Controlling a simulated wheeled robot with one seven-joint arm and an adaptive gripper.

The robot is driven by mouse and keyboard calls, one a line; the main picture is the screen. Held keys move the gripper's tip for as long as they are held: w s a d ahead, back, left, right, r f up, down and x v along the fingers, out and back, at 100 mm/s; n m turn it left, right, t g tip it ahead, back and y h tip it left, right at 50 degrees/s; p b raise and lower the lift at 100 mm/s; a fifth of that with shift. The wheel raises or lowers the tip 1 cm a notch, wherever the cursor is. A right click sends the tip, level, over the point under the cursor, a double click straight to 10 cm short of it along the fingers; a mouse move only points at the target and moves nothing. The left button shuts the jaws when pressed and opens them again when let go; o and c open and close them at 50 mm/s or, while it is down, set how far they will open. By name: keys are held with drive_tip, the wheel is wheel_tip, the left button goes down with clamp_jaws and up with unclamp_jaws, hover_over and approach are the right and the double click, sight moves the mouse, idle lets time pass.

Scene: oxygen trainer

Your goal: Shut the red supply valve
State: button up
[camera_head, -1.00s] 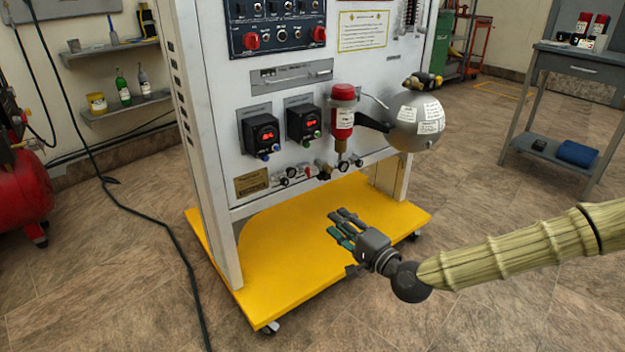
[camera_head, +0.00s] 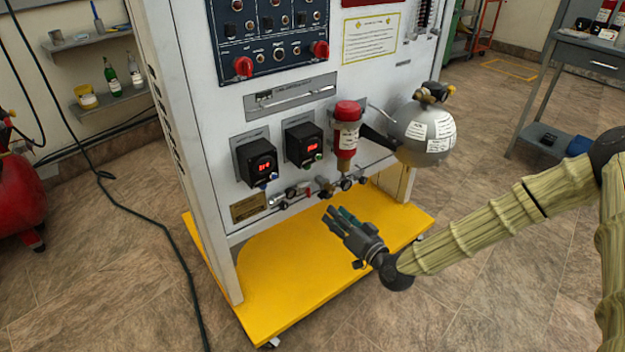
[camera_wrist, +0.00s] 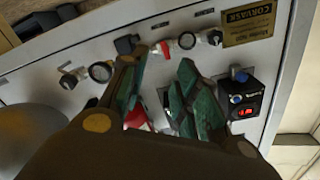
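A row of small gauges and valves (camera_head: 323,187) runs along the lower front of the white panel. A small red part (camera_head: 308,190) in that row may be the red supply valve; it is too small to tell for sure. The row also shows in the wrist view, upside down, beyond my fingers, with a dark-rimmed gauge (camera_wrist: 187,40). My gripper (camera_head: 335,213) is below and in front of the row, apart from it. In the wrist view its green-padded fingers (camera_wrist: 157,85) are spread with a gap between them, and nothing is held.
A red-capped canister (camera_head: 347,125) and a grey sphere (camera_head: 425,130) stick out above my gripper. Two black boxes with red displays (camera_head: 258,162) are at the left. The yellow base (camera_head: 290,275) lies below. Open floor is in front.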

sight(310, 193)
drive_tip(key=w+a+n+p, duration=0.1)
drive_tip(key=w+a+n, duration=0.1)
drive_tip(key=w+a+n+p, duration=0.1)
drive_tip(key=w+a+n, duration=0.1)
drive_tip(key=w+n, duration=0.1)
drive_tip(key=w+a+n+p, duration=0.1)
drive_tip(key=w+a+n, duration=0.1)
drive_tip(key=w, duration=0.1)
drive_tip(key=shift+w+a+r+n, duration=0.15)
drive_tip(key=shift+a+r+n, duration=0.15)
drive_tip(key=shift+a+r, duration=0.1)
idle(0.4)
clamp_jaws()
